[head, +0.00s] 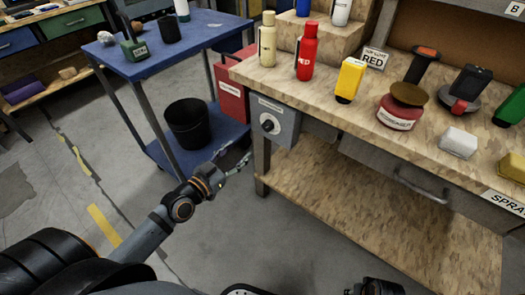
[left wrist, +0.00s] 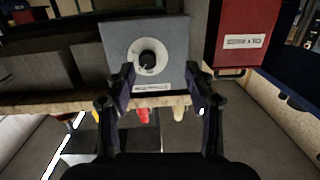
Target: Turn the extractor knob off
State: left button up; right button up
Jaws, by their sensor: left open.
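The extractor knob (head: 267,125) is a round black dial on a pale disc. It sits on the front of a grey box (head: 286,131) fixed to the left end of the workbench. My left gripper (head: 240,165) is open and empty, below and to the left of the box, apart from it. In the left wrist view, the knob (left wrist: 147,60) shows beyond the open fingers (left wrist: 161,78), nearer the left finger of the picture. The box's label is too small to read. A dark part at the bottom edge of the head view looks like my right gripper (head: 378,287), mostly cut off.
The workbench (head: 345,115) carries bottles and several other items. The floor in front is clear.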

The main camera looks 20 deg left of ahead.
pick_arm(q)
notch_tip(320, 180, up, 3)
jog(key=d+h, duration=0.1)
jog(key=d, duration=0.1)
jog(key=b, duration=0.2)
send_near(265, 128)
jog(key=x, duration=0.3)
jog(key=shift+t, duration=0.3)
jog(key=x, duration=0.4)
jog(key=shift+w+d, duration=0.15)
jog(key=shift+w+d+f, duration=0.1)
jog(key=shift+w+d, duration=0.1)
jog(key=shift+w, duration=0.3)
pick_arm(e)
notch_tip(265, 128, up, 7)
jog(key=a, duration=0.1)
jog(key=shift+s+a+f, duration=0.2)
jog(key=shift+s+a, duration=0.05)
pick_arm(q)
jog(key=shift+c, duration=0.3)
grip_shut()
